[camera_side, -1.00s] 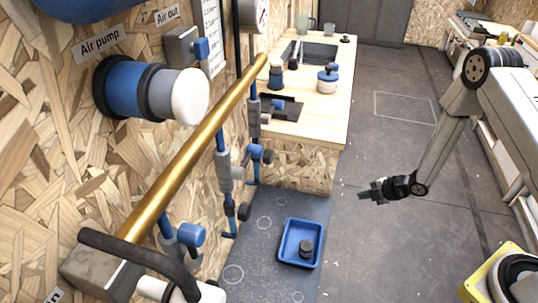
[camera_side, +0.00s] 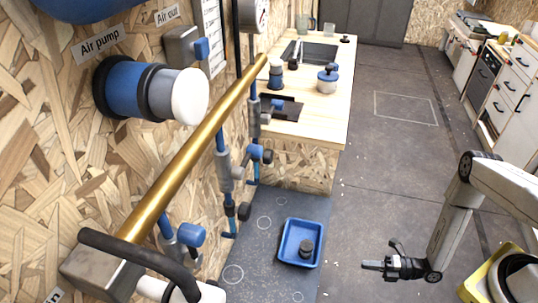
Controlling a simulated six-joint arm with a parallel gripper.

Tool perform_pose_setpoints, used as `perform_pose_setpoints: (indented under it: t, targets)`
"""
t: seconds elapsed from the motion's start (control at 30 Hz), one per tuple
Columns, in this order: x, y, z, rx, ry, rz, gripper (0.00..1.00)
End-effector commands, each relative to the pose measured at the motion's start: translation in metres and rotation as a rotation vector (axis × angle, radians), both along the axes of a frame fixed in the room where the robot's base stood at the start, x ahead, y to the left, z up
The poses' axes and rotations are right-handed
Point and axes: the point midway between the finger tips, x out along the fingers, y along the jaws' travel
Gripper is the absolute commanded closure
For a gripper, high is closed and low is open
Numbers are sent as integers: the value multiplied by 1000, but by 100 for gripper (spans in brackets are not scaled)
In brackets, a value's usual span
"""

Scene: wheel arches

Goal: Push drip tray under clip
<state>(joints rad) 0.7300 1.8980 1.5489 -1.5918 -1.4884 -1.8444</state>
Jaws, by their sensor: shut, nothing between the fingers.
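Blue and grey clips and valves sit on the pipes along the wall; a blue-handled one (camera_side: 190,235) is at lower left and another (camera_side: 262,154) is farther back. I cannot tell which is the task's clip.
A brass pipe (camera_side: 190,145) runs diagonally along the chipboard wall above the mat (camera_side: 255,275). A wooden counter (camera_side: 318,120) with a sink stands behind. Grey floor to the right is open. A yellow-edged object (camera_side: 478,285) is at bottom right.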

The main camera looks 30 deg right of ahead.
Motion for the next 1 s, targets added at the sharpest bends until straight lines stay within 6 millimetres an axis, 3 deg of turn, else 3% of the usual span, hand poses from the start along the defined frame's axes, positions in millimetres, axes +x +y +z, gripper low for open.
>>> perform_pose_setpoints:
  t: [0.13, 0.3, 0.67, 1.0]
  targets:
    - [-14, 8, -2, 30, -56, 8, 100]
    - [-17, 9, -2, 36, -74, 9, 100]
    - [-13, 14, -2, 36, -71, 11, 100]
    - [0, 31, -2, 36, -71, 13, 100]
